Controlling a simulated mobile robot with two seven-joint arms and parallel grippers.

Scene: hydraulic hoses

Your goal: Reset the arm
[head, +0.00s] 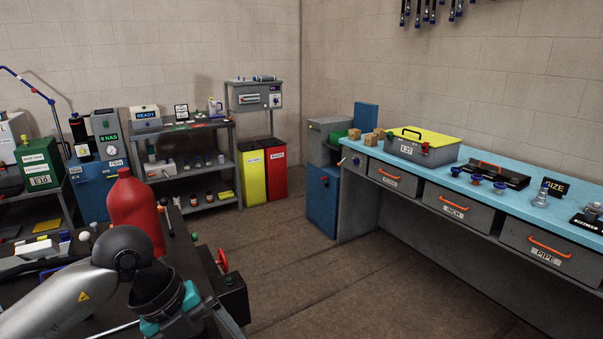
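My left arm (60,300) comes in from the lower left, with a dark elbow-like joint (122,248) and a black link with a teal ring (175,308) near the bottom edge. Its gripper fingers do not show; the arm runs down out of the frame. My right arm and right gripper are not in view. The arm passes in front of a dark cart or bench (195,255) and a red bottle (135,212), covering parts of both. I cannot tell whether it touches them.
A blue-topped bench (440,178) on the right carries a yellow-lidded toolbox (423,146), fittings and a black tray (490,172). Shelves (190,160) and yellow (252,175) and red (274,170) bins line the back wall. The floor (330,285) between is clear.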

